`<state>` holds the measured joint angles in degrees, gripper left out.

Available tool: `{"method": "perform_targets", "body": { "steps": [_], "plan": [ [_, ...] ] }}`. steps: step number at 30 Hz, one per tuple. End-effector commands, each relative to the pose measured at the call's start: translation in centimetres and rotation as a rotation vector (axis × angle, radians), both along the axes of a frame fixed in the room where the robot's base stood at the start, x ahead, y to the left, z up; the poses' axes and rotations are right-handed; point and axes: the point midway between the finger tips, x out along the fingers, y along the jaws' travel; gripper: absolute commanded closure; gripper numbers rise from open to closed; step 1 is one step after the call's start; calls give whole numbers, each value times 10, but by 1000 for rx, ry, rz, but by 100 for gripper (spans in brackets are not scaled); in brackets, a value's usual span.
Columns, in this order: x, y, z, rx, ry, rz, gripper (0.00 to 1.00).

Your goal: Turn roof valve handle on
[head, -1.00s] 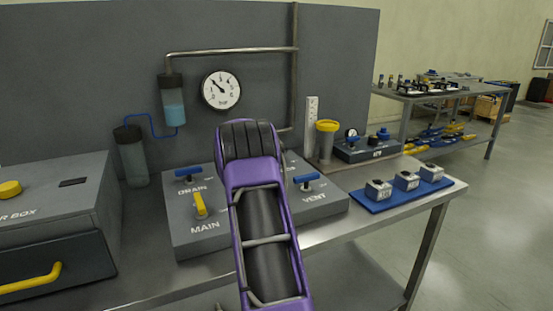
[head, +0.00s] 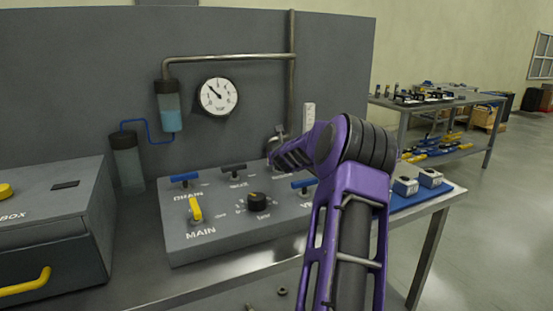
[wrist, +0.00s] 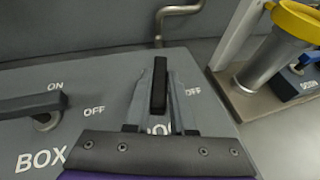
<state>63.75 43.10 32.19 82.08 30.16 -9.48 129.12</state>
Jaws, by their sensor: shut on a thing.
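The roof valve handle (wrist: 159,88) is a black lever on the grey panel (wrist: 100,70), seen in the wrist view. It points away from me, with OFF printed to its right; its own label is mostly hidden, with only "OO" showing. My gripper (wrist: 161,76) is shut on this lever, one finger along each side. In the head view my purple arm reaches over the panel's right back part, and the lever and fingertips are hidden there.
A black box handle (wrist: 35,105) with ON and OFF marks sits left of my gripper. A yellow-topped cylinder (wrist: 278,50) stands to the right. In the head view, the yellow MAIN handle (head: 195,208), black knob (head: 257,201) and blue VENT handle (head: 303,184) are on the panel.

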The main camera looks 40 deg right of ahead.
Motion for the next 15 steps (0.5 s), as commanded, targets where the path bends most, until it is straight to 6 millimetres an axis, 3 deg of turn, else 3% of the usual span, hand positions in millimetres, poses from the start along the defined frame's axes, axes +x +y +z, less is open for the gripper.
{"method": "perform_targets", "body": {
  "steps": [15],
  "plan": [
    [-3,-7,-1,6,-1,382,100]
  ]
}}
